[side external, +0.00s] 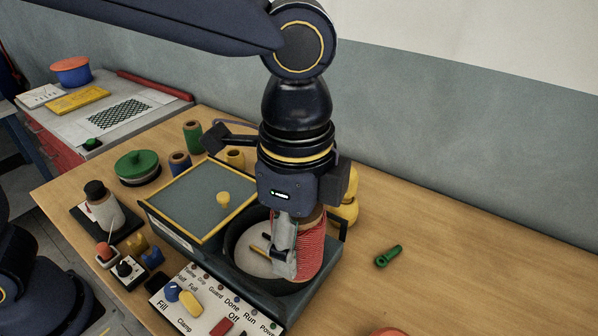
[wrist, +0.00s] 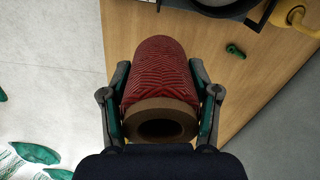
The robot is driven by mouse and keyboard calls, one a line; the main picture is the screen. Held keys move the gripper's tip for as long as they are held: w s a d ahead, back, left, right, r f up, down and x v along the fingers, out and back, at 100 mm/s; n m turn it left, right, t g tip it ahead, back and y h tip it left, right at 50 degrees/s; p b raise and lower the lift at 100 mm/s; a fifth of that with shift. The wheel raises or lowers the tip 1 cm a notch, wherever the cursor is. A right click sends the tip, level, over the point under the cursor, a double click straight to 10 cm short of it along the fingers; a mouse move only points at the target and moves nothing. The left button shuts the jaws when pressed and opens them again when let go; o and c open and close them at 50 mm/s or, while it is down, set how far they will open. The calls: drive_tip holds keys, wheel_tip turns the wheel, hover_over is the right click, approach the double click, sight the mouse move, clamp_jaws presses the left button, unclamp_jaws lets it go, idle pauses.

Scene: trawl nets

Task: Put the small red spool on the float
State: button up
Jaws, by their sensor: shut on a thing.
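My gripper (wrist: 160,112) is shut on a red spool (wrist: 158,70), with a green-padded finger on each side. The spool is wound with red thread on a brown tubular core, whose open end faces the wrist camera. In the side view the spool (side external: 313,250) appears in front of the round well of the grey machine, partly hidden by my gripper (side external: 288,245). Its height above the surface is unclear. An orange-red rounded thing (side external: 389,331) is cut off at the bottom edge; I cannot tell if it is the float.
The grey machine has a yellow-edged lid (side external: 195,200) and a labelled control panel (side external: 205,305). Spools and a green-lidded pot (side external: 137,166) stand behind and left. A green piece (side external: 388,256) lies on the table at right, with clear wood around it.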

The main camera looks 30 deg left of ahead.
drive_tip(key=s+d+m, duration=0.2)
drive_tip(key=s+d, duration=0.3)
drive_tip(key=s, duration=0.1)
approach(404, 335)
drive_tip(key=s, duration=0.3)
drive_tip(key=shift+a+f, duration=0.35)
drive_tip(key=shift+f, duration=0.05)
drive_tip(key=shift+w+d+f, duration=0.1)
drive_tip(key=shift+d+f, duration=0.05)
drive_tip(key=shift+f, duration=1.6)
drive_tip(key=o, duration=1.2)
drive_tip(key=shift+f, duration=0.15)
drive_tip(key=shift+o, duration=0.2)
